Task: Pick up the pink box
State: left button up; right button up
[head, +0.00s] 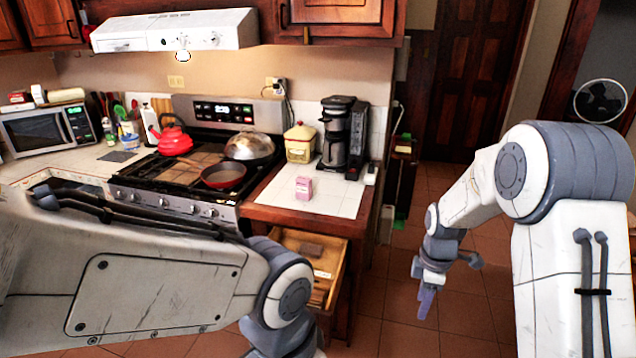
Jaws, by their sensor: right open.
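The pink box (304,188) is small and stands upright on the white tiled counter (333,203) to the right of the stove, near the counter's front edge. My right gripper (425,298) hangs over the floor to the right of the counter, lower than the box and apart from it. It points down, is open and holds nothing that I can see. My left arm crosses the lower left of the view, and its gripper is out of the picture.
Behind the box are a yellow canister (300,144) and a black coffee maker (343,135). A red pan (223,176) and red kettle (172,138) sit on the stove. An open drawer (318,262) juts out below the counter. The tiled floor at right is free.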

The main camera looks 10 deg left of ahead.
aim_at(303, 184)
jog(key=z, duration=1.1)
jog(key=i, duration=3.85)
jog(key=u, duration=3.7)
jog(key=i, duration=0.55)
